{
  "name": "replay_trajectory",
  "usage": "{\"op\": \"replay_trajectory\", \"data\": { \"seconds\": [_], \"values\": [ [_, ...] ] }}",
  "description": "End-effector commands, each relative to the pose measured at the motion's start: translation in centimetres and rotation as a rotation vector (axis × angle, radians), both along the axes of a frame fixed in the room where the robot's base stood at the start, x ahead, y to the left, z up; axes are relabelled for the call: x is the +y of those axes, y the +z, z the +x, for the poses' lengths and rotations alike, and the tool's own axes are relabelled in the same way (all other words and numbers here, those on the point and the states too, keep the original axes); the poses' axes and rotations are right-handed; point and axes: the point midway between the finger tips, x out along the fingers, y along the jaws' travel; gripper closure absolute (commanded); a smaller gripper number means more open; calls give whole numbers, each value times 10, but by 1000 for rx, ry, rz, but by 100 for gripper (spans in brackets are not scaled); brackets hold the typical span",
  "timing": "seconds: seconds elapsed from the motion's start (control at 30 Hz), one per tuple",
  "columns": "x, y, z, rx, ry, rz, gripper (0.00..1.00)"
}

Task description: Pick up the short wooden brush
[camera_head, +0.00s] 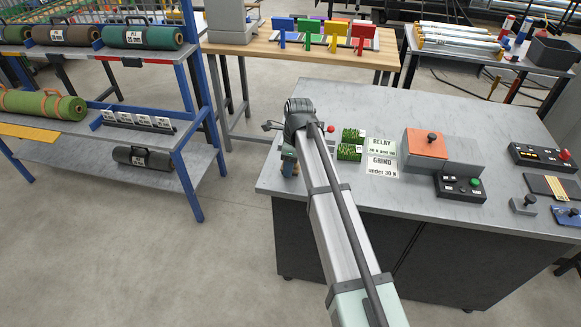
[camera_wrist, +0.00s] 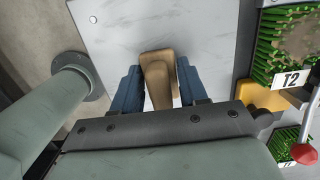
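The short wooden brush (camera_wrist: 158,75) shows in the wrist view as a tan wooden piece, wider at its far end, lying between my two fingers. My gripper (camera_wrist: 160,84) has one dark blue finger on each side of it. The fingertips look very close to the brush's sides, but I cannot tell whether they press on it. In the head view my gripper (camera_head: 289,165) is low over the left end of the grey worktable (camera_head: 300,182); the brush there is mostly hidden by my arm. Its bristles and its contact with the table cannot be made out.
A red knob (camera_wrist: 305,153) stands close by. An orange-topped block (camera_head: 425,143) and control boxes (camera_head: 460,188) are farther right. A blue-framed rack (camera_head: 190,100) stands left.

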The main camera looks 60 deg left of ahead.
Motion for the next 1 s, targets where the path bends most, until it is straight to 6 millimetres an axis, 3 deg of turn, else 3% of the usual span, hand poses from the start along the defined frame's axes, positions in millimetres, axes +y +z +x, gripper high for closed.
{"op": "replay_trajectory", "data": {
  "seconds": [0.4,0.73,1.0],
  "values": [
    [0,0,0,0,0,0,96],
    [0,8,0,0,0,0,96],
    [1,52,0,-1,0,2,96]
  ]
}}
